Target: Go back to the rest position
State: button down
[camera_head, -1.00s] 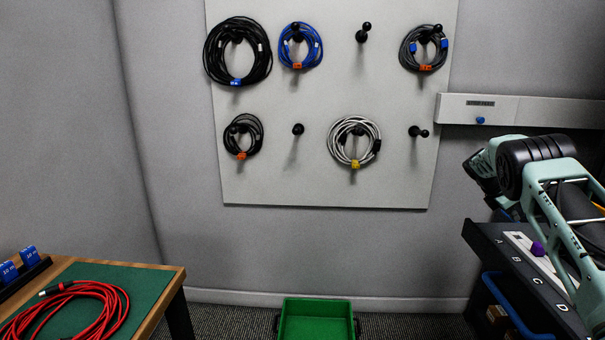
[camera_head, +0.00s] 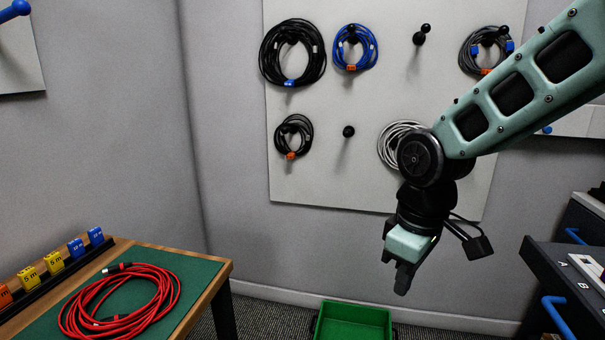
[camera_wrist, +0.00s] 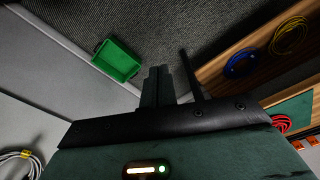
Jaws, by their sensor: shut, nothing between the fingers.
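My gripper (camera_head: 403,280) hangs from my bent arm in the head view, right of the picture's middle, pointing down in front of the wall board (camera_head: 345,190). It is shut and empty, apart from any cable. In the wrist view its closed fingers (camera_wrist: 158,80) point toward the carpet. My arm and wrist hide part of the white cable coil (camera_head: 395,140) on the board's lower row.
A red cable coil (camera_head: 122,300) lies on the table's green mat (camera_head: 195,280) at left. A green bin (camera_head: 352,322) stands on the floor below the gripper. Dark drawers (camera_head: 555,285) stand at right. Black, blue and grey coils hang on the board.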

jog(key=s+a+f+m, duration=0.2)
jog(key=s, duration=1.7)
notch_tip(320, 180, up, 16)
jog(key=p, duration=1.5)
jog(key=shift+w+g+p, duration=0.25)
jog(key=shift+g+p, duration=0.05)
jog(key=shift+p, duration=0.1)
jog(key=shift+r, duration=0.1)
